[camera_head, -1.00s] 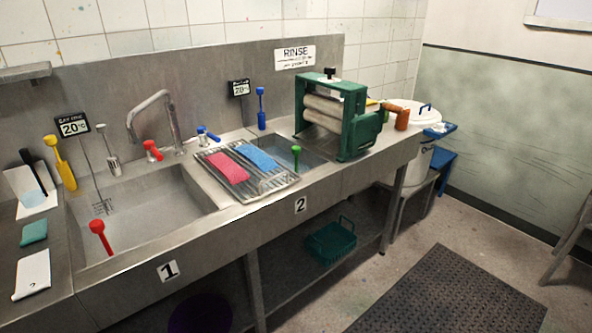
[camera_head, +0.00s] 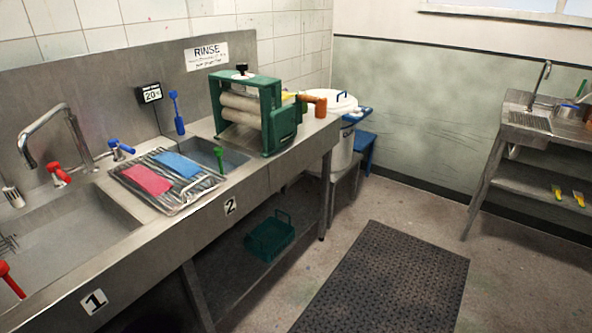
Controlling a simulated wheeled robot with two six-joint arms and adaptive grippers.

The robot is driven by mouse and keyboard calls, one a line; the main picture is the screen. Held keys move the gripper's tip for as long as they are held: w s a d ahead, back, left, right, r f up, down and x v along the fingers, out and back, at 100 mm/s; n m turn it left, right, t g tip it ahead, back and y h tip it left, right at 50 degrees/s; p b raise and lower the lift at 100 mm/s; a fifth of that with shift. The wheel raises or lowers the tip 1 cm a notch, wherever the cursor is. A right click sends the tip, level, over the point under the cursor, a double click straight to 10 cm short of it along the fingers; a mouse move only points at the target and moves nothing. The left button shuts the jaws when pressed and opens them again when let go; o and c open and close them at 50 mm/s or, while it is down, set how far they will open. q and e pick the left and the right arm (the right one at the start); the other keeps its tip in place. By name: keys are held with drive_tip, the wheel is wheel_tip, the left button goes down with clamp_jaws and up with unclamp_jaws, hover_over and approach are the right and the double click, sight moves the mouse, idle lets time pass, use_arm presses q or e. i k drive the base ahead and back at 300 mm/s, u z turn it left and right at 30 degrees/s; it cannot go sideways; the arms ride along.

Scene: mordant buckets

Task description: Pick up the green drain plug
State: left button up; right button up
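The green drain plug (camera_head: 219,158) stands upright in the second sink basin (camera_head: 233,161), near its front edge. Only its green knob and upper stem show clearly; its lower end is hard to make out. It is just right of the wire drying rack. Neither of my grippers is in the head view.
The drying rack (camera_head: 195,198) holds a pink and a blue cloth. A green mangle (camera_head: 272,125) stands right of the second basin. A red plug (camera_head: 10,280) is in the first sink. A dark mat (camera_head: 385,280) lies on open floor, with a second steel bench (camera_head: 517,118) at right.

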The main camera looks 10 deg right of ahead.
sight(217, 150)
drive_tip(key=z, duration=1.15)
drive_tip(key=i, duration=3.45)
drive_tip(key=u, duration=1.95)
